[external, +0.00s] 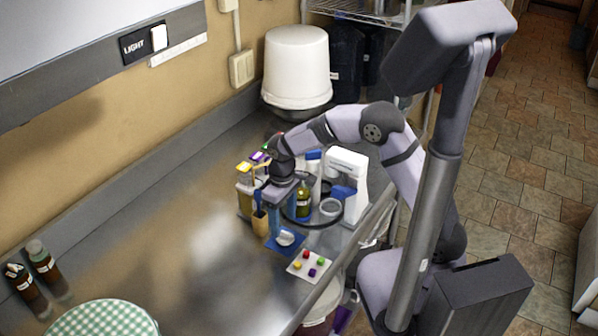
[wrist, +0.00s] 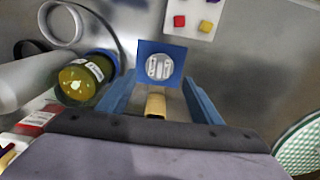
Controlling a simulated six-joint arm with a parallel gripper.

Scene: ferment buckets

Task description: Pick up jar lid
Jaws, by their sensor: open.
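The jar lid (external: 285,238) looks like a small silver disc and lies on a blue square mat (external: 272,247) on the steel counter. In the wrist view the lid (wrist: 159,67) shows two pale marks on its face, with the blue mat (wrist: 145,47) around it. My gripper (external: 281,222) points down, its blue fingers just behind and above the mat. In the wrist view my gripper (wrist: 158,97) is open, with the lid beyond the fingertips and roughly centred between them. The exact height gap is hard to tell.
A wooden-topped item (wrist: 155,104) shows between the fingers, lower down. A green-yellow jar (wrist: 84,80) stands close left of them, and a pale ring (wrist: 61,24) lies beyond it. A white board (external: 308,266) with coloured cubes lies nearby. The counter's left middle is clear.

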